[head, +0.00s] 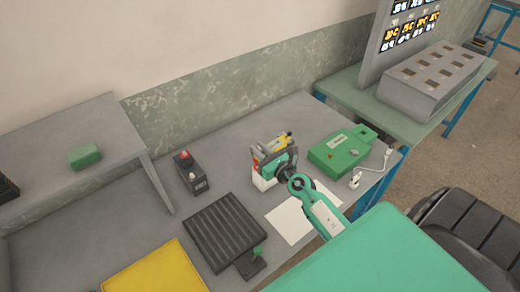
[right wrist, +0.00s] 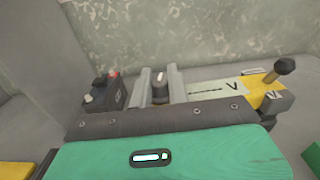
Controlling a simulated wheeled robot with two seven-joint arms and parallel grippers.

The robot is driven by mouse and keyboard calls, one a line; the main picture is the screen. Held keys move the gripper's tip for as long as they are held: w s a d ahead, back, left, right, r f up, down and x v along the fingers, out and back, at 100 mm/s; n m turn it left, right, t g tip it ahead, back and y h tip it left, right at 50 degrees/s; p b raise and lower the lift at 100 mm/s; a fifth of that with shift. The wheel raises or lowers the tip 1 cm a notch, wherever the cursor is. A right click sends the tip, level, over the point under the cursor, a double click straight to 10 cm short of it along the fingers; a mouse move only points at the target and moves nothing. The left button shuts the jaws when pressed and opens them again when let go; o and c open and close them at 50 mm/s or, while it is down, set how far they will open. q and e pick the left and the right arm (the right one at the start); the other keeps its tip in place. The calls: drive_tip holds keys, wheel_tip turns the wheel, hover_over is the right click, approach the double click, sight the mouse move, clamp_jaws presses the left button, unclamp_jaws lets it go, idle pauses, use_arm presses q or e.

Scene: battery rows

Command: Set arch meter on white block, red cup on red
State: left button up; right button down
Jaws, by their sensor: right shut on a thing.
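The arch meter (head: 284,140) is a yellow piece with a pale face in the head view. In the right wrist view the arch meter (right wrist: 258,84) shows a pale strip marked V and a dark knob. My right gripper (head: 268,163) is shut on it; its grey fingers (right wrist: 160,86) close around a dark part with a white mark. A white block (head: 263,182) shows just below the gripper, partly hidden by it. I cannot tell whether meter and block touch. I cannot make out a red cup or a red block. My left gripper is not in view.
A dark box with a red button (head: 189,173) stands left of the gripper. A black ribbed tray (head: 226,230), a yellow mat (head: 155,272) and white paper (head: 290,222) lie nearer. A green device (head: 341,151) with a cable is on the right. A grey shelf (head: 60,165) stands left.

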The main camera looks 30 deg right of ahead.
drive_tip(key=shift+f, duration=0.15)
idle(0.7)
drive_tip(key=shift+s+h+p, duration=0.1)
drive_tip(key=shift+h+p, duration=0.3)
drive_tip(key=shift+p, duration=0.1)
drive_tip(key=shift+m, duration=0.3)
idle(0.8)
drive_tip(key=shift+f+b, duration=1.05)
drive_tip(key=shift+f, duration=0.2)
drive_tip(key=c, duration=1.3)
unclamp_jaws()
